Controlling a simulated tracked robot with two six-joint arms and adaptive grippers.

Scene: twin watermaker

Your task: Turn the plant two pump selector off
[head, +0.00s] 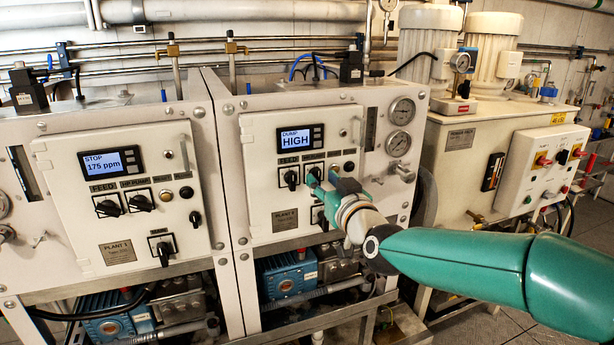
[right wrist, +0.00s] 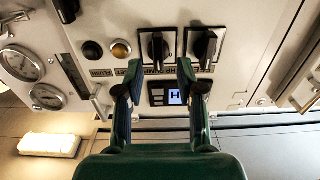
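The plant two panel (head: 262,200) is white, with a lit display (head: 294,138) reading DUMP HIGH. Its pump selector, a black knob on a square plate marked HP PUMP, shows in the right wrist view (right wrist: 157,48), its handle upright in that picture. In the head view my gripper largely covers it. The feed selector (head: 290,180) is beside it and also shows in the right wrist view (right wrist: 205,46). My right gripper (head: 323,176) is open at the panel; its fingers (right wrist: 160,72) stand apart, roughly either side of the pump selector. Contact cannot be told. My left gripper is out of view.
Another black selector (head: 320,217) sits lower on the panel, partly behind my gripper. Gauges (head: 402,111) and a small handle (head: 404,172) are to the right. The plant one panel (head: 75,215) stands left, its display (head: 102,162) reading STOP 175 ppm.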

